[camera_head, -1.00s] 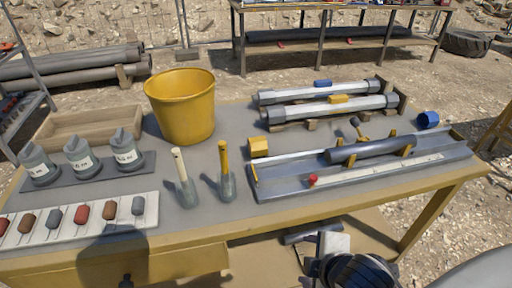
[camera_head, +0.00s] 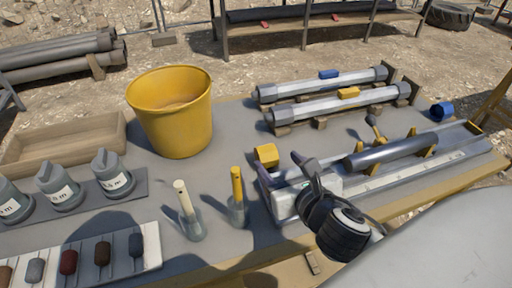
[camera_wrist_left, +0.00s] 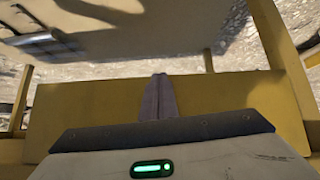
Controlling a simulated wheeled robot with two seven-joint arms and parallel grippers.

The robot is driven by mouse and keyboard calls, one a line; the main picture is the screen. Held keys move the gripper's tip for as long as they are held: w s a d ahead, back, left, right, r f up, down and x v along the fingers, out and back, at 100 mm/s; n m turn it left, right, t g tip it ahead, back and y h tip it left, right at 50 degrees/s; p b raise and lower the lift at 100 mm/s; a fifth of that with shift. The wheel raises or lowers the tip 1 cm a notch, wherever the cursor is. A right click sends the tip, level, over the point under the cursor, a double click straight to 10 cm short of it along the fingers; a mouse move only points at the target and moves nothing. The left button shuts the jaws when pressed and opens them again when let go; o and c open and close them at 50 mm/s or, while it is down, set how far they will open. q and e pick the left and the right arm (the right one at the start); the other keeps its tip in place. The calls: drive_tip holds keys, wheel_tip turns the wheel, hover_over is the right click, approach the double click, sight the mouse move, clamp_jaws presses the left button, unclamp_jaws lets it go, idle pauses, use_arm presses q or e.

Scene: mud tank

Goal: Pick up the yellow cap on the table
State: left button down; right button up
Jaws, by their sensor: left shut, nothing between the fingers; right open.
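The yellow cap (camera_head: 267,155) is a small block-like piece on the grey table top (camera_head: 230,130), at the left end of the long metal tray, in the head view. My right gripper (camera_head: 299,176) is open and empty, just right of the cap and over the tray's left end. A gap shows between its fingers and the cap. My left gripper (camera_wrist_left: 158,97) shows only in the left wrist view; its fingers are shut together with nothing between them, by the table's yellow frame (camera_wrist_left: 75,110).
A yellow bucket (camera_head: 172,130) stands behind and left of the cap. The metal tray (camera_head: 450,160) holds a dark tube (camera_head: 390,157). A blue cap (camera_head: 441,111) is far right.

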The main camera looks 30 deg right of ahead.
sight(267, 148)
drive_tip(key=x, duration=0.2)
drive_tip(key=shift+w+d+f, duration=0.15)
drive_tip(key=shift+w+d, duration=0.05)
drive_tip(key=shift+w, duration=0.1)
drive_tip(key=x, duration=0.4)
drive_tip(key=shift+w+d, duration=0.1)
drive_tip(key=shift+w+f, duration=0.15)
drive_tip(key=shift+w, duration=0.2)
drive_tip(key=shift+w+d+f, duration=0.1)
drive_tip(key=shift+w, duration=0.05)
drive_tip(key=c, duration=0.9)
use_arm(q)
drive_tip(key=shift+s+f, duration=0.3)
drive_tip(key=shift+s, duration=0.2)
drive_tip(key=shift+s+f, duration=0.25)
drive_tip(key=shift+s, duration=0.25)
use_arm(e)
drive_tip(key=shift+c, duration=1.3)
